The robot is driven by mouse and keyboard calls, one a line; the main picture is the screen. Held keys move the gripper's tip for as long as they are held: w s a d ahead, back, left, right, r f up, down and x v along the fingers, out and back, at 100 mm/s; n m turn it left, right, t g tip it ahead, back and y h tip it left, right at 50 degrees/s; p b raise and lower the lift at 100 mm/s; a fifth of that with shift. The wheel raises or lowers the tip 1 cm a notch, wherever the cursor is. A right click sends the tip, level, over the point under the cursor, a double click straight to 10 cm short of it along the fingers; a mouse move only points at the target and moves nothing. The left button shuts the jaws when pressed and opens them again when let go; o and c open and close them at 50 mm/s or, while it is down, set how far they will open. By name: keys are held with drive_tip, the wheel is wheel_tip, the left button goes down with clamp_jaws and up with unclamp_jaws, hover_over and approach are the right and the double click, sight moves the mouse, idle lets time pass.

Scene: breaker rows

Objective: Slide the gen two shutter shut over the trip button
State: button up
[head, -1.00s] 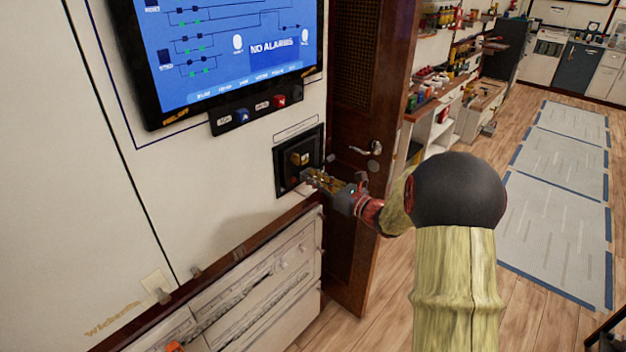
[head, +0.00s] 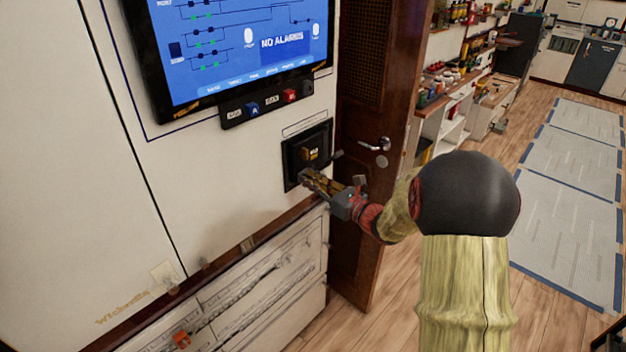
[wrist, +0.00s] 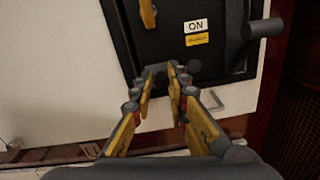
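The black breaker box (head: 323,140) is on the white wall below the screen, left of the door. In the wrist view its panel (wrist: 150,28) carries a white ON label (wrist: 195,26) above a yellow label (wrist: 196,39). A dark cylinder (wrist: 262,30) sticks out at its right. My gripper (head: 306,178) is at the lower part of the box. In the wrist view its fingertips (wrist: 162,76) are a little apart with something dark between them; I cannot tell whether they grip it. Shutter and trip button are not clearly distinguishable.
A screen reading NO ALARMS (head: 240,45) is above, with a strip of blue and red buttons (head: 270,102) under it. A wooden door (head: 365,120) with a metal handle (head: 376,144) stands close right of the box. White drawers (head: 270,285) are below.

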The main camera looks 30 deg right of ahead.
drive_tip(key=o, duration=0.4)
drive_tip(key=shift+a, duration=0.1)
drive_tip(key=shift+o, duration=0.2)
drive_tip(key=v, duration=1.2)
